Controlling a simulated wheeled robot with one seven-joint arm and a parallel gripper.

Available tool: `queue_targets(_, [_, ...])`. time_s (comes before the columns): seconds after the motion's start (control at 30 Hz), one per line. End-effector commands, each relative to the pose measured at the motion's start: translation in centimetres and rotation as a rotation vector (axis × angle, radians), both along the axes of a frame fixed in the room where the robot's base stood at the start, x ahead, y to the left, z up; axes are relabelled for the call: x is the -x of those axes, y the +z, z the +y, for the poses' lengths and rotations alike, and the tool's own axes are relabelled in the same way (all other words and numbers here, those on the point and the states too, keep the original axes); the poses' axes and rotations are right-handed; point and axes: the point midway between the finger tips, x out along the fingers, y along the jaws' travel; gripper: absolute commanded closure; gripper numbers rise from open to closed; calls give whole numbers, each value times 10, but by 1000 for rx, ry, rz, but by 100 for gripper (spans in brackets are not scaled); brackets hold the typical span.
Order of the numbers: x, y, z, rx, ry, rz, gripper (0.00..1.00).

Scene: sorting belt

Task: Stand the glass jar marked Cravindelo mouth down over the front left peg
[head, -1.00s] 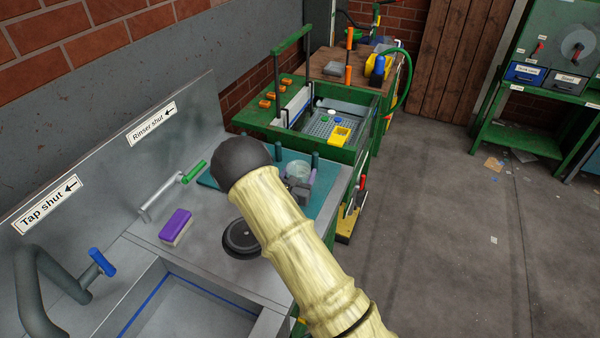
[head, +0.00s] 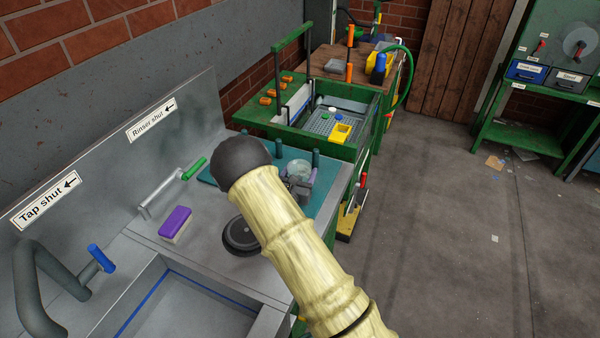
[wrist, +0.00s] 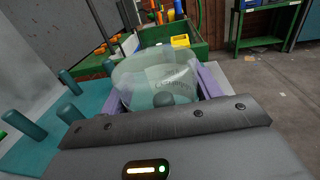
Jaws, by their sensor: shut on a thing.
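The clear glass jar (wrist: 152,82) is held between the purple fingers of my gripper (wrist: 165,95) in the wrist view. Faint lettering shows on its wall, too blurred to read in full. A dark rounded peg top shows through the glass; I cannot tell whether it is inside the jar or behind it. Which end is the mouth is also unclear. In the head view the jar (head: 299,168) is over the teal peg board (head: 327,200), with my gripper (head: 302,186) partly hidden by my arm. Several teal pegs (wrist: 68,113) stand bare left of the jar.
A sink (head: 185,305), a purple-topped brush (head: 176,224) and a black round disc (head: 240,238) lie left of my arm. A green bin with a yellow box (head: 341,132) stands beyond the board. Open floor is to the right.

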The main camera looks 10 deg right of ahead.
Motion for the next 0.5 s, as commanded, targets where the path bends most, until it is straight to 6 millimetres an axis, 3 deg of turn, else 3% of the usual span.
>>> queue_targets(0.17, [0,-2,0,1,0,-1,64])
queue_targets(0.2, [0,-2,0,0,0,-1,31])
queue_targets(0.3, [0,-2,0,1,0,-1,11])
queue_targets(0.5, [0,-2,0,0,0,0,11])
